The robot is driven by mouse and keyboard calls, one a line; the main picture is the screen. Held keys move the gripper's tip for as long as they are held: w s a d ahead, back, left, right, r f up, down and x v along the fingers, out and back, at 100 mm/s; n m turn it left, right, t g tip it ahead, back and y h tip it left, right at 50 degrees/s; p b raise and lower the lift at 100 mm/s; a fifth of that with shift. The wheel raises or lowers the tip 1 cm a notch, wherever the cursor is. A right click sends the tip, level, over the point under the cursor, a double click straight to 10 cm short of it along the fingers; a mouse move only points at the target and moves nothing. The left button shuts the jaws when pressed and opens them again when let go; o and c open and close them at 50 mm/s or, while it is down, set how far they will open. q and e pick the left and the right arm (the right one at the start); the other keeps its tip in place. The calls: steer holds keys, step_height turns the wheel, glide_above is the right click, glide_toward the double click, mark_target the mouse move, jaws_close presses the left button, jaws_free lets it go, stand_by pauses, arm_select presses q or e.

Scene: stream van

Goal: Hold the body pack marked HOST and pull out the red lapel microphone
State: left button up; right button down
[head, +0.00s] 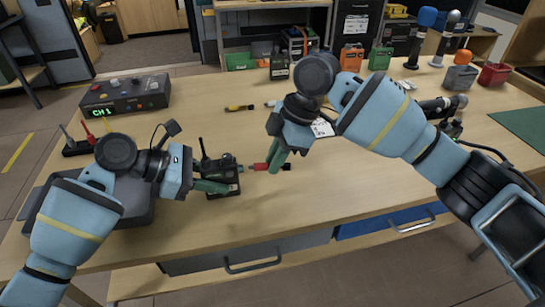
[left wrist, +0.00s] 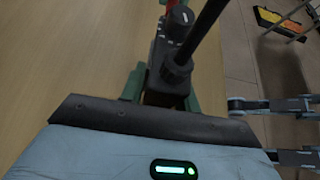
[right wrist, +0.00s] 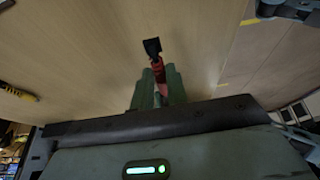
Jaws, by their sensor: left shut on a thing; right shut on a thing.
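A black body pack (head: 222,172) with a stub antenna stands on the table near its front edge; its label is too small to read. My left gripper (head: 212,186) is shut on it with green fingers. In the left wrist view the pack (left wrist: 169,72) sits between those fingers. The red lapel microphone plug (head: 262,166) is just right of the pack. My right gripper (head: 279,158) is shut on it from above. In the right wrist view the red plug (right wrist: 159,72) has a black end protruding past the green fingers.
A control box (head: 125,93) reading CH 1 stands at back left, with a small rack (head: 80,147) before it. A dark tray (head: 140,213) lies under my left arm. A yellow-black connector (head: 239,108) lies behind. Bins and handheld microphones stand at far right. Front centre is clear.

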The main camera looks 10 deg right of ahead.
mark_target(287, 163)
steer(key=shift+d, duration=0.2)
stand_by(0.3)
steer(key=shift+d, duration=1.45)
arm_select(q)
steer(key=o, duration=1.1)
steer(key=v, duration=1.2)
steer(key=shift+f, duration=0.1)
arm_select(e)
steer(key=shift+s, duration=0.1)
